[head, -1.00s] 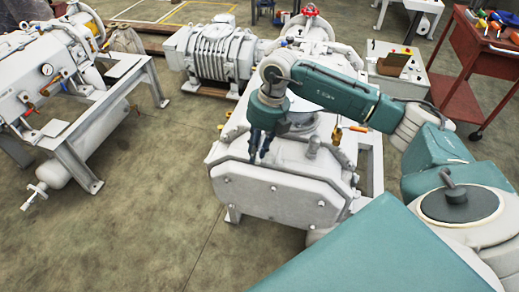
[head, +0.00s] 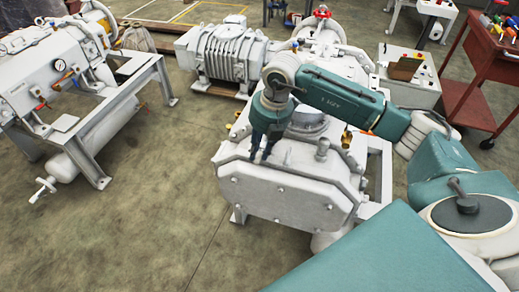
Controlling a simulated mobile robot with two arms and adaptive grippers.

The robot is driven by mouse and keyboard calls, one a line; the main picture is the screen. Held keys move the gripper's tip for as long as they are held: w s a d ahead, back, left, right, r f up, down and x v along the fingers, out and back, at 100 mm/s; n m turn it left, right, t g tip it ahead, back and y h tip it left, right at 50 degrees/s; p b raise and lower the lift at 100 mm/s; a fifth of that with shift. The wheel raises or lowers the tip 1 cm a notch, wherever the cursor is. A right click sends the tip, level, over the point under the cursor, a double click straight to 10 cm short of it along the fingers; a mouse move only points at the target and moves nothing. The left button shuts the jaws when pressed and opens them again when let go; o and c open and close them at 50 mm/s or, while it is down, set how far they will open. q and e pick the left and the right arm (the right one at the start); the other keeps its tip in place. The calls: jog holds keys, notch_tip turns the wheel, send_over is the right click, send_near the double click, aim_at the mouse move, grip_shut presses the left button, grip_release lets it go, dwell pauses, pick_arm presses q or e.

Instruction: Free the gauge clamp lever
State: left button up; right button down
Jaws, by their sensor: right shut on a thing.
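My right gripper (head: 262,153) points down at the upper front edge of a white pump housing (head: 285,205) in the head view. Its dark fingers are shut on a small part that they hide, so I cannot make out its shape. I cannot pick out the clamp lever with certainty. A round dial gauge (head: 60,65) shows on the machine at the left, far from the gripper. My left gripper is out of view.
A brass fitting (head: 347,137) and an upright metal stub (head: 322,149) stand right of the gripper. A red handwheel (head: 322,12) is behind. A red tool cart (head: 470,75) stands at the right. Open floor (head: 130,235) lies at the front left.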

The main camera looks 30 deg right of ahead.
jog(key=shift+w+r, duration=0.1)
jog(key=c, duration=1.8)
grip_release()
jog(key=r, duration=0.4)
jog(key=s+d+r, duration=0.1)
jog(key=r, duration=0.3)
jog(key=s+r, duration=0.1)
jog(key=r, duration=0.2)
jog(key=shift+d+r, duration=0.25)
jog(key=shift+r, duration=0.15)
